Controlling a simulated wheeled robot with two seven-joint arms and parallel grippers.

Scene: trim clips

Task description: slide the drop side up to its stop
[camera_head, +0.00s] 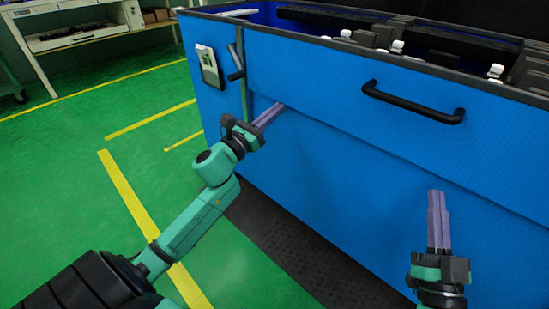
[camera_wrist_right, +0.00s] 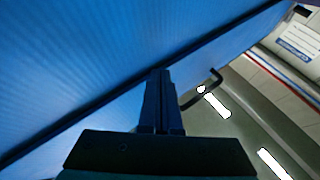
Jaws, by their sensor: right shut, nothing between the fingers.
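The drop side (camera_head: 320,85) is a blue ribbed panel on the long wall of a large blue crate. Its lower edge runs slantwise across the wall, and its black bar handle (camera_head: 412,104) is at upper right. The handle also shows in the right wrist view (camera_wrist_right: 207,90), beyond the fingers. My left gripper (camera_head: 281,106) looks shut, with its fingertips close to the wall near the panel's lower left corner; contact cannot be told. My right gripper (camera_head: 437,193) is shut and empty, below the handle and apart from it. Its fingers also show in the right wrist view (camera_wrist_right: 161,72).
A black latch lever (camera_head: 236,62) and a card holder (camera_head: 209,66) are at the wall's left end. Dark parts with white pieces (camera_head: 397,46) lie inside the crate. A black mat (camera_head: 300,255) lies along its foot. Green floor on the left is clear up to a workbench (camera_head: 75,35).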

